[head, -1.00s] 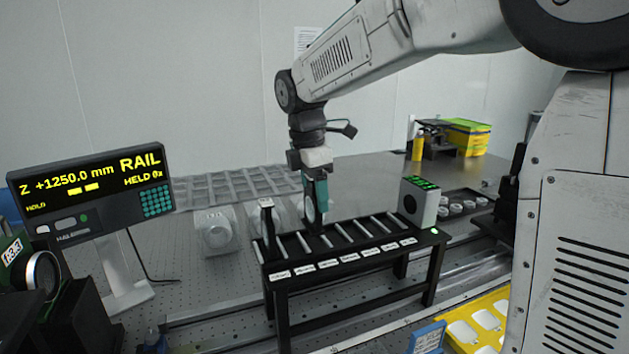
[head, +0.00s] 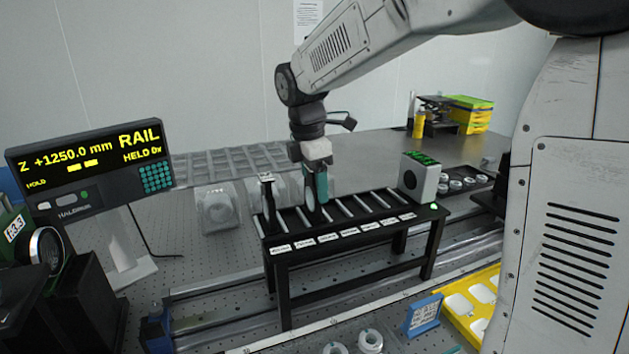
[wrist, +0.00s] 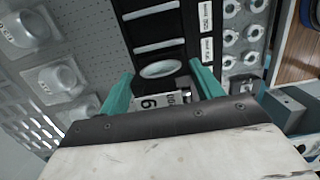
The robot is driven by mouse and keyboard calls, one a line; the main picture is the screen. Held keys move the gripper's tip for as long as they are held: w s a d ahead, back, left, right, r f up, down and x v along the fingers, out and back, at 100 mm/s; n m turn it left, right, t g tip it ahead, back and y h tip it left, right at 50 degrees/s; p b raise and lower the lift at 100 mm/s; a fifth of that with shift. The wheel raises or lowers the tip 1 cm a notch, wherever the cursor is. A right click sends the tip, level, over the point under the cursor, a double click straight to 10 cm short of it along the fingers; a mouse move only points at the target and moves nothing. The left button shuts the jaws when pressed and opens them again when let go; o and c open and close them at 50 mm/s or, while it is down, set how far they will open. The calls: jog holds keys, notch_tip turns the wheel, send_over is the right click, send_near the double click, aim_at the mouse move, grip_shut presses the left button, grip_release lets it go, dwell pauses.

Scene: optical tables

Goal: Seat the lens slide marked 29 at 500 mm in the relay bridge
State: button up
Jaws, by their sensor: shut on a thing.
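My gripper (head: 320,190) is shut on a lens slide, with its teal fingers on either side of it. The slide's round glass (wrist: 160,69) shows between the fingers in the wrist view. Its white label (wrist: 150,102) is upside down and partly covered; a 6 or turned 9 shows, so I cannot read the whole mark. The relay bridge (head: 284,262) is a black bench with light crossbars and a row of white labels along its front. The slide is low over the bridge's left half, near the third label; fingers and slide hide whether its foot is seated.
A black upright (head: 267,200) stands at the bridge's left end, a grey box with green lights (head: 419,178) at its right end. A display (head: 90,175) reading Z +1250.0 mm stands left. Round grey mounts (head: 217,210) sit behind. A yellow tray (head: 478,312) lies front right.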

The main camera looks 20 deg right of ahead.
jog(key=shift+f, duration=0.2)
jog(key=o, duration=1.5)
jog(key=shift+o, duration=0.4)
jog(key=shift+r, duration=0.1)
jog(key=shift+r, duration=4.9)
